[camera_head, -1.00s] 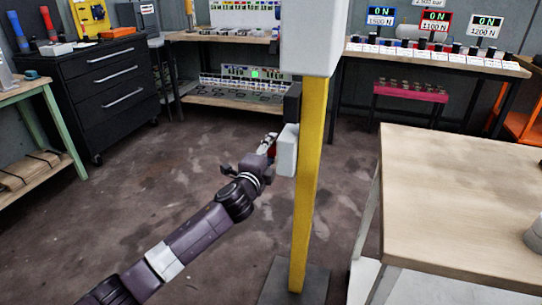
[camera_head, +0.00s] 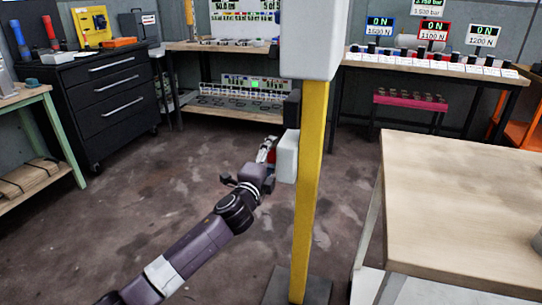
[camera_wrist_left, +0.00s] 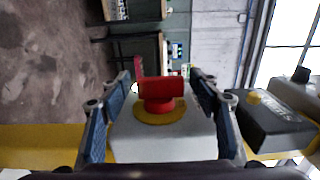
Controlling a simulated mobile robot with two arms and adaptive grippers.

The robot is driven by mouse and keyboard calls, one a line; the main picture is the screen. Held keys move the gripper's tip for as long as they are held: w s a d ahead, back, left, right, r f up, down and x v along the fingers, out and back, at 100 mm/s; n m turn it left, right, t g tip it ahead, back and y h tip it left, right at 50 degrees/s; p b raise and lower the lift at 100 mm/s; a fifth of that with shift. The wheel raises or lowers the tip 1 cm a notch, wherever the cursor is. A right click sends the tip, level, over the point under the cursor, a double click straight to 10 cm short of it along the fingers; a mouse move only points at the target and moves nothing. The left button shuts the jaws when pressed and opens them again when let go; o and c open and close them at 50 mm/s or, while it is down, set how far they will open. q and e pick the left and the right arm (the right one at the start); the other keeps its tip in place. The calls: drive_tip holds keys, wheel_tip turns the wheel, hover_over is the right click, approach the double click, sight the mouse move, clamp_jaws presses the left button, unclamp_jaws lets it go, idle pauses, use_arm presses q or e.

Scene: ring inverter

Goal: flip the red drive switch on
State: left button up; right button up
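The red drive switch (camera_wrist_left: 160,92) is a rotary handle on a round yellow base, on the face of a white box (camera_wrist_left: 165,143). In the head view this box (camera_head: 287,157) is fixed to the left side of a yellow post (camera_head: 309,190). My left gripper (camera_head: 267,152) is at the box's left side, with a bit of red showing beside it. In the left wrist view its fingers (camera_wrist_left: 160,80) are spread on both sides of the red handle, with a gap on each side. Most of the switch is hidden in the head view. My right gripper is not in view.
A dark grey box (camera_wrist_left: 267,120) with a yellow button sits right of the switch in the wrist view. A wooden table (camera_head: 460,205) stands right of the post. A black drawer cabinet (camera_head: 95,90) and workbenches line the back. The floor left of the post is clear.

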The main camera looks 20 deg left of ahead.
use_arm(q)
drive_tip(key=s, duration=1.2)
drive_tip(key=shift+a, duration=0.2)
drive_tip(key=shift+f, duration=0.1)
